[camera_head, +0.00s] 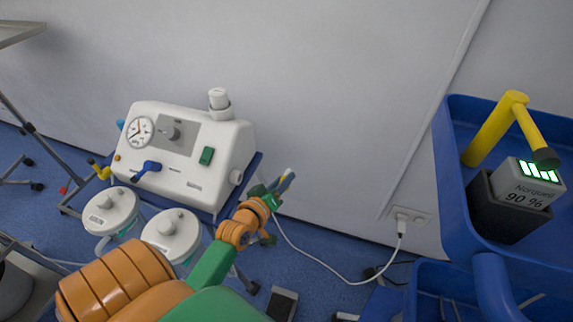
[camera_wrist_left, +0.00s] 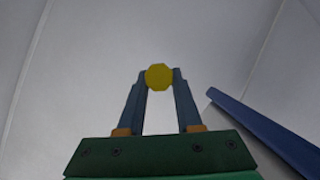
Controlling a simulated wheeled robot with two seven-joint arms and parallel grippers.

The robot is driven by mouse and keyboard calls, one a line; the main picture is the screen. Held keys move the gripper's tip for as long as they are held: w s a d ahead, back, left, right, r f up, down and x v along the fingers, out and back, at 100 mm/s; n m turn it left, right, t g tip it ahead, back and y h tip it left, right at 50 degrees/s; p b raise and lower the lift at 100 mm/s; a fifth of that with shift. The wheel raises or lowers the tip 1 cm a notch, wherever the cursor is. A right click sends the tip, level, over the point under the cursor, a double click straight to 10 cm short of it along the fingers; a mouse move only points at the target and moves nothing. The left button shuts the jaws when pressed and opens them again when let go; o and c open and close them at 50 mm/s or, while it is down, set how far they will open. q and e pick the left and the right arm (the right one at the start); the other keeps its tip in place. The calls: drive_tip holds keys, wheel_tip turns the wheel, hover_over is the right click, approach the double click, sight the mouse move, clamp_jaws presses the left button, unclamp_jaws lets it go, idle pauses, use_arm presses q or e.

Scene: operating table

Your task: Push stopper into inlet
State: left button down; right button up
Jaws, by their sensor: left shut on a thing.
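A white suction machine (camera_head: 183,150) with a gauge, a knob and a green switch stands left of centre in the head view. A white port (camera_head: 237,176) sticks out of its right side, and a white fitting (camera_head: 219,101) stands on its top; I cannot tell which is the inlet. My left gripper (camera_head: 285,182) is right of the machine, apart from it. In the left wrist view its two fingertips are shut on a round yellow piece (camera_wrist_left: 159,76), likely the stopper. In the head view the piece is mostly hidden. My right gripper is not in view.
Two white-lidded jars (camera_head: 171,235) stand before the machine. A white cable runs to a wall socket (camera_head: 408,216). A blue cart (camera_head: 452,190) at right holds a dark box (camera_head: 500,214) with a charge display and a yellow handle (camera_head: 488,130). A blue edge (camera_wrist_left: 265,132) shows in the wrist view.

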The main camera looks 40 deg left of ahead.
use_arm(q)
wheel_tip(320, 180, down, 5)
drive_tip(key=w+n+g+y+b, duration=0.1)
drive_tip(key=w+n+y+b, duration=0.1)
drive_tip(key=n+y+b, duration=0.3)
drive_tip(key=r+n+g+y+b, duration=0.1)
drive_tip(key=n+g+y+b, duration=0.1)
drive_tip(key=n+g+b, duration=0.1)
drive_tip(key=s+r+n+g+y+b, duration=0.1)
drive_tip(key=n+g+y+b, duration=0.1)
drive_tip(key=b, duration=0.3)
drive_tip(key=s+r+n+g+y+b, duration=0.1)
drive_tip(key=n+g+y+b, duration=0.2)
drive_tip(key=g+b, duration=0.1)
drive_tip(key=shift+a+r+n, duration=0.25)
drive_tip(key=shift+a+n, duration=0.15)
drive_tip(key=s+d+r+n+g+b, duration=0.3)
drive_tip(key=s+r+n+g+b, duration=0.1)
drive_tip(key=s+r+g, duration=0.1)
drive_tip(key=shift+s+d+r+y, duration=0.15)
drive_tip(key=shift+d+r+y, duration=0.1)
drive_tip(key=shift+r+y, duration=0.15)
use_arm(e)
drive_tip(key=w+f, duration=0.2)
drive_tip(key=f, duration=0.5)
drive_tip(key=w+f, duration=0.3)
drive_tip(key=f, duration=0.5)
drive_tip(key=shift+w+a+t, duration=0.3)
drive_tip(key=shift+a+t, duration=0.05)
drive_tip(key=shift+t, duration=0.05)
